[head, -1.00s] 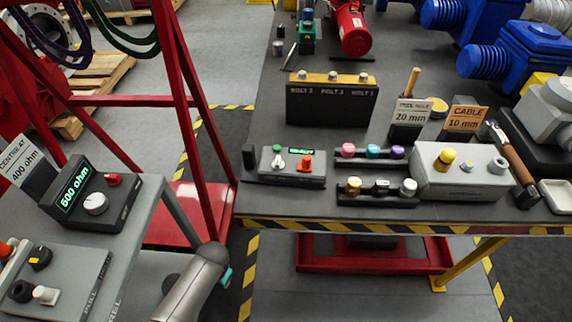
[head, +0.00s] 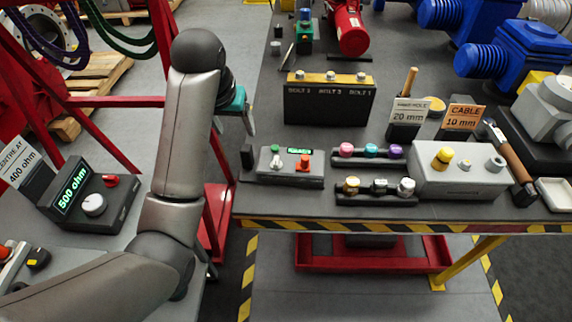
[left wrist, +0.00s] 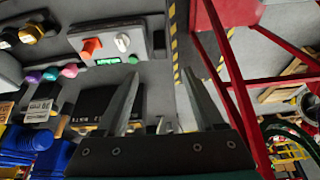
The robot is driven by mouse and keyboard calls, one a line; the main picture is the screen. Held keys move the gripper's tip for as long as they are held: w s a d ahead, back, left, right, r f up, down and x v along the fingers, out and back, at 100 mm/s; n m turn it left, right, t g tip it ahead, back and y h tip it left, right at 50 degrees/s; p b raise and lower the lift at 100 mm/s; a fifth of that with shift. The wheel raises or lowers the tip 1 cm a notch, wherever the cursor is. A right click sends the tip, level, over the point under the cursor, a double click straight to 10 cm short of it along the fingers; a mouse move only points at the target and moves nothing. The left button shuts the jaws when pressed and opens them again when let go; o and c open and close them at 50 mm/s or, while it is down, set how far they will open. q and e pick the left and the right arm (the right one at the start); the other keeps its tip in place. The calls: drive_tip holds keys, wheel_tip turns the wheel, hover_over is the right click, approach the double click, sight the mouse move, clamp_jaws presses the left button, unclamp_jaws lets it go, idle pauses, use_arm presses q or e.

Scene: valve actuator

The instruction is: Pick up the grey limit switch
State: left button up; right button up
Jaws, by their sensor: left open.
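I cannot tell for sure which thing is the grey limit switch. A small grey block (head: 276,47) stands at the far left of the bench, and a small dark block (head: 247,156) stands at its near left corner. My left gripper (head: 248,127) is beside the bench's left edge, partly hidden behind my own arm. In the left wrist view its two fingers (left wrist: 160,76) are apart with nothing between them. Beyond them that view shows the bench edge and a grey control box (left wrist: 110,42) with red and white knobs. My right gripper is not in view.
The control box (head: 290,166) sits near the bench's front edge. A black bolt rack (head: 330,104), a grey gland box (head: 460,172) and racks of coloured caps (head: 370,153) stand nearby. A red frame (head: 120,101) stands left of the bench. A red extinguisher-like cylinder (head: 350,28) lies behind.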

use_arm(q)
approach(246, 147)
wheel_tip(246, 147, down, 3)
drive_tip(key=shift+w+x, duration=0.25)
drive_tip(key=shift+x, duration=1.1)
drive_tip(key=shift+w+x, duration=0.2)
drive_tip(key=shift+x, duration=1.1)
drive_tip(key=shift+r, duration=0.2)
clamp_jaws()
drive_tip(key=shift+r, duration=0.1)
